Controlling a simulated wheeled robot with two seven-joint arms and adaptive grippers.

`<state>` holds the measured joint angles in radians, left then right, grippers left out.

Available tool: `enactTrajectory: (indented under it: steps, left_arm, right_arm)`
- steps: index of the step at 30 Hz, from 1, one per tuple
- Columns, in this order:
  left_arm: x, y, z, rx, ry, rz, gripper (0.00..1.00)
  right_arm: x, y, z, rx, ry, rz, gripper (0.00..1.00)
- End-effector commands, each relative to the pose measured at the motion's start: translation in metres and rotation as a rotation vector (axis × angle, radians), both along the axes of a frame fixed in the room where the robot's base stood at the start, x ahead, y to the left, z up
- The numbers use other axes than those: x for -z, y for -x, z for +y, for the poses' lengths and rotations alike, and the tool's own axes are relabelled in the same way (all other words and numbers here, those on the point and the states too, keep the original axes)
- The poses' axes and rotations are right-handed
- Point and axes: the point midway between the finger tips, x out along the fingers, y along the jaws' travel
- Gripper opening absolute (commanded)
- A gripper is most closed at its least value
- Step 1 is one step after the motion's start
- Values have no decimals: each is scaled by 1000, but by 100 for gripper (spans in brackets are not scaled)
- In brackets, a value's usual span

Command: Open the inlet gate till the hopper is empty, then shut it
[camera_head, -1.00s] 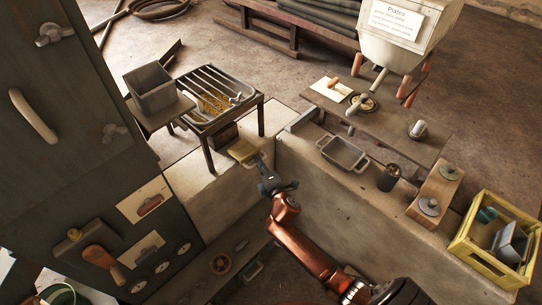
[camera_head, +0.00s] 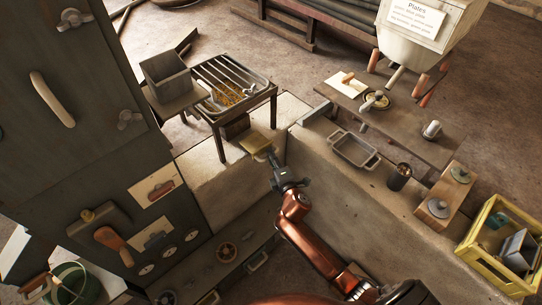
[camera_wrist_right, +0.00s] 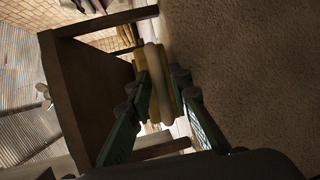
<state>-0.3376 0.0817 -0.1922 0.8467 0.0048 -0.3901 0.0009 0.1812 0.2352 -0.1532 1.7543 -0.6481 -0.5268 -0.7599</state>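A pale, funnel-shaped hopper (camera_head: 412,38) with a "Plates" sign stands at the top right in the head view; its inside is hidden. My right gripper (camera_head: 271,158) is at a yellowish block (camera_head: 255,143) beside the slatted stand. In the right wrist view, the fingers of my right gripper (camera_wrist_right: 163,95) lie on both sides of a pale rounded bar (camera_wrist_right: 157,82) with yellowish pieces beside it. I cannot tell whether the fingers press on it, or whether this is the inlet gate. My left gripper is not in view.
A dark cabinet (camera_head: 85,150) with handles and dials fills the left. A metal tray (camera_head: 354,149) and yellow crate (camera_head: 468,246) are at right.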

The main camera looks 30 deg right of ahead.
Motion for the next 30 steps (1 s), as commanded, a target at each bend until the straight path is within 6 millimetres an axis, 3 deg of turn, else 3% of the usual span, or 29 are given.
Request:
enactTrajectory:
  steps: [16,21,30]
  left_arm:
    - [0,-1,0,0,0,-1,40]
    - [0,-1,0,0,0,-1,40]
    - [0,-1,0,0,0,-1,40]
  right_arm:
    - [-17,97,15,0,0,3,19]
    - [-19,109,18,0,0,2,19]
    - [-20,111,18,0,0,2,19]
